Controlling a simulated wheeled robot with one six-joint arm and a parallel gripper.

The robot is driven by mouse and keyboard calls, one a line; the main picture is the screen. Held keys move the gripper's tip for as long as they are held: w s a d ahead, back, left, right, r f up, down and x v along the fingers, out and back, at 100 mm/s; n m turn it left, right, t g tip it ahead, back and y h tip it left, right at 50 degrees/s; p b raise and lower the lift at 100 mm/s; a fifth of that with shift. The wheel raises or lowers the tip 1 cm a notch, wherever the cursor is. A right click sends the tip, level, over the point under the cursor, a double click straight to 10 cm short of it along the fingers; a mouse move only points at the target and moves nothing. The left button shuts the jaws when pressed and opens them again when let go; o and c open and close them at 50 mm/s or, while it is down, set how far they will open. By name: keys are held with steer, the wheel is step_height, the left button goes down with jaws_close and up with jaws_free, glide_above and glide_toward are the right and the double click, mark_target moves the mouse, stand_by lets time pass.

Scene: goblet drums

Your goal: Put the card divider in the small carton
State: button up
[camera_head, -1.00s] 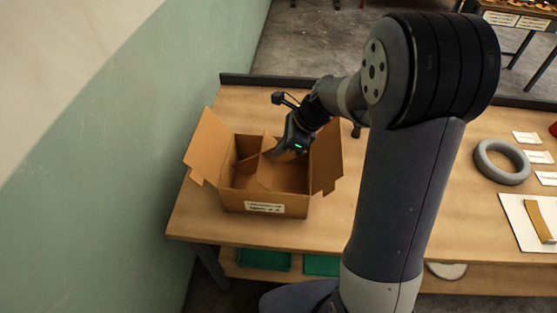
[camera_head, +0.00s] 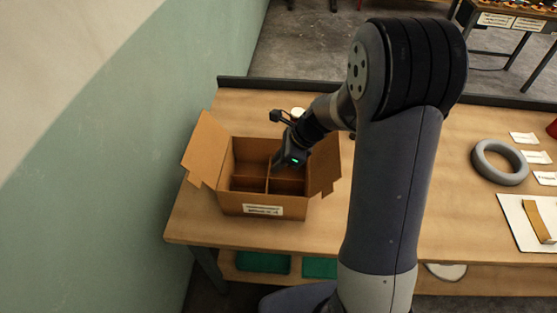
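The small carton (camera_head: 232,203) stands open on the left part of the table, its side flaps spread and a white label on its front. The card divider (camera_head: 252,183) sits inside the carton, low between the walls, with crossing brown panels that part the inside into compartments. My gripper (camera_head: 283,169) is over the carton's right half, pointing down and left at the divider. Its fingertips are too dark and small to tell whether they are open or touch the divider.
The wooden table (camera_head: 330,225) carries a grey ring (camera_head: 499,162), several white labels and a white board with a curved tan piece (camera_head: 537,222) at the right. A green wall (camera_head: 120,180) is close on the left.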

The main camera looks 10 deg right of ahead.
steer(key=shift+o, duration=0.3)
steer(key=shift+r, duration=0.25)
steer(key=v, duration=1.1)
steer(key=shift+d+r, duration=0.3)
